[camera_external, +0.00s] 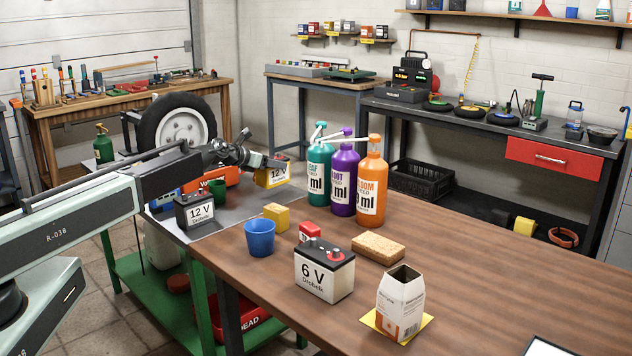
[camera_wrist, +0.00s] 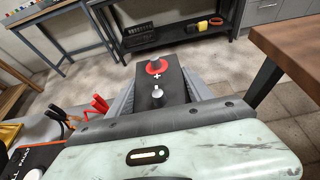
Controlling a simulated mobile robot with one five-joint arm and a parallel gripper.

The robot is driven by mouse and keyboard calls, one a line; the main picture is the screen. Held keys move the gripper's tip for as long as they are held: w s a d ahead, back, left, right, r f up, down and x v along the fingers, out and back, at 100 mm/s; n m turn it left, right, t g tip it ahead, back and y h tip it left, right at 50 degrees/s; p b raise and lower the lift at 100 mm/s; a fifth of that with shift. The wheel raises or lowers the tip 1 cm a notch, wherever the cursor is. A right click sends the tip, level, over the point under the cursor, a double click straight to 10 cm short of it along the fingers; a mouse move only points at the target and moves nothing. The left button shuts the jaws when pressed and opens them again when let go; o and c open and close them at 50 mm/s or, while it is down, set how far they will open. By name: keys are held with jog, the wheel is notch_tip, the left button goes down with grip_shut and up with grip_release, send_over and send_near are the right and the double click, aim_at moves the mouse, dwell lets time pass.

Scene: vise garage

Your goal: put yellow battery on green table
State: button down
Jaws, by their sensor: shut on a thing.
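My gripper (camera_external: 268,161) is shut on the yellow battery (camera_external: 272,178), a yellow and white block marked 12 V. In the wrist view, the battery's dark top (camera_wrist: 147,94) with a red-ringed terminal sits between the jaws (camera_wrist: 158,101). The battery looks upright, near the far right part of the green table's grey top (camera_external: 238,207). I cannot tell whether it touches that top or hangs above it. The table has green legs and a lower green shelf.
The adjoining wooden table (camera_external: 480,260) holds a blue cup (camera_external: 259,238), a 6 V battery (camera_external: 324,275) and several bottles near my gripper.

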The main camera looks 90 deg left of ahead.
jog(key=f+b, duration=0.4)
jog(key=shift+w+a, duration=0.25)
jog(key=shift+a, duration=0.05)
jog(key=shift+r, duration=0.3)
jog(key=shift+f, duration=0.15)
jog(key=shift+c, duration=2.1)
grip_release()
jog(key=shift+s+d+r+p, duration=0.15)
jog(key=shift+r+p, duration=0.1)
jog(key=shift+p, duration=0.1)
jog(key=p+v, duration=0.4)
jog(key=v, duration=0.7)
jog(key=shift+s+d, duration=0.25)
jog(key=shift+d, duration=0.05)
